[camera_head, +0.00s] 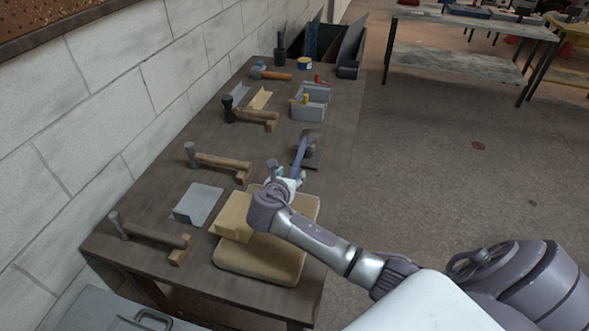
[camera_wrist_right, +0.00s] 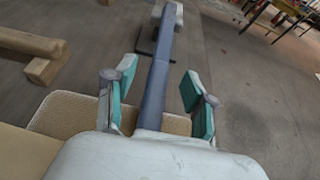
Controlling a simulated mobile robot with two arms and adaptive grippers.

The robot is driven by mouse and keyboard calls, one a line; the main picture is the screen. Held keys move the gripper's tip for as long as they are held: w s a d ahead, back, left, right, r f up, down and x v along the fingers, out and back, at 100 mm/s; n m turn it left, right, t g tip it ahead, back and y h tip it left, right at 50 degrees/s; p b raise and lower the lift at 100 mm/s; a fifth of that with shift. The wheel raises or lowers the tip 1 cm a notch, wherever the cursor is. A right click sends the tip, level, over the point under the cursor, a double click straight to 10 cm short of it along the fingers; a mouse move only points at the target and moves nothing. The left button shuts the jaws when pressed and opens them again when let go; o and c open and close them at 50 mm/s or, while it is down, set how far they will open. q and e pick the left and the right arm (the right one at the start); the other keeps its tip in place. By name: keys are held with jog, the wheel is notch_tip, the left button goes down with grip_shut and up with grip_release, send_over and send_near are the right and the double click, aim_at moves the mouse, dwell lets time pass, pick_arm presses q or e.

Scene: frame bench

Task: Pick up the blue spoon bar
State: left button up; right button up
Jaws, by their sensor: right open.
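The blue spoon bar (camera_head: 301,152) is a long, narrow blue-grey bar with a thicker grey head at its far end. It stands out near the right side of the bench, by a small dark plate. My right gripper (camera_head: 284,173) is at its near end. In the right wrist view the bar (camera_wrist_right: 157,88) runs between the two teal finger pads of my right gripper (camera_wrist_right: 161,90), which are open with a gap on each side. The bar's near end is hidden behind the gripper body. My left gripper is not in view.
A tan cushion (camera_head: 250,266) with a yellowish block (camera_head: 233,217) lies below my right arm. Several hammers on wooden stands, such as one nearby (camera_head: 222,162), line the wall side. A grey box (camera_head: 308,111) stands farther back. The floor right of the bench is clear.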

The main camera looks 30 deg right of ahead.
aim_at(297, 165)
jog(key=shift+x, duration=1.5)
jog(key=shift+s, duration=0.15)
grip_shut()
jog(key=shift+r, duration=0.1)
